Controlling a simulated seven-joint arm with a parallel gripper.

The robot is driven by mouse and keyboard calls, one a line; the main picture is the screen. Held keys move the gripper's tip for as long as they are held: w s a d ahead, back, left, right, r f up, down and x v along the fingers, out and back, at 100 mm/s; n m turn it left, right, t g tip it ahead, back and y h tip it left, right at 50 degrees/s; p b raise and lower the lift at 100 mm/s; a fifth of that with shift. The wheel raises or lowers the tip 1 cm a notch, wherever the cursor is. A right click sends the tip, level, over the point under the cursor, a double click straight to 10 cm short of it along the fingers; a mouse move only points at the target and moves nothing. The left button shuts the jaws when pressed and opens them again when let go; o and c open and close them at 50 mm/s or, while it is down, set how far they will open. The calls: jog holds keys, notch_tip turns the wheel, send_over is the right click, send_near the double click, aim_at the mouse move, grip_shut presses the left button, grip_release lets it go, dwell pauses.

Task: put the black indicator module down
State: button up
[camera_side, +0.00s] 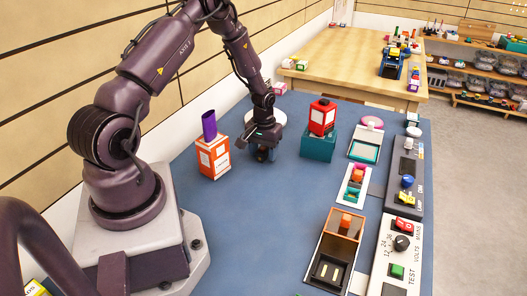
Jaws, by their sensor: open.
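My gripper (264,150) points down just above the blue table (270,215), toward the back. Its jaws are open. A small dark piece (262,156) shows low between or just behind the fingers, at table height. It may be the black indicator module, but it is too small and too covered by the fingers to tell. I cannot tell whether it touches the fingers or the table.
An orange-and-white box (214,158) with a purple tube (209,125) stands left of my gripper. A red box (322,117) sits on a teal block (318,145) to the right. Trays and a test panel (398,250) line the right edge. The front middle of the table is clear.

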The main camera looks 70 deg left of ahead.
aim_at(263, 148)
notch_tip(263, 148, up, 11)
jog(key=shift+f, duration=0.15)
jog(key=shift+r, duration=0.7)
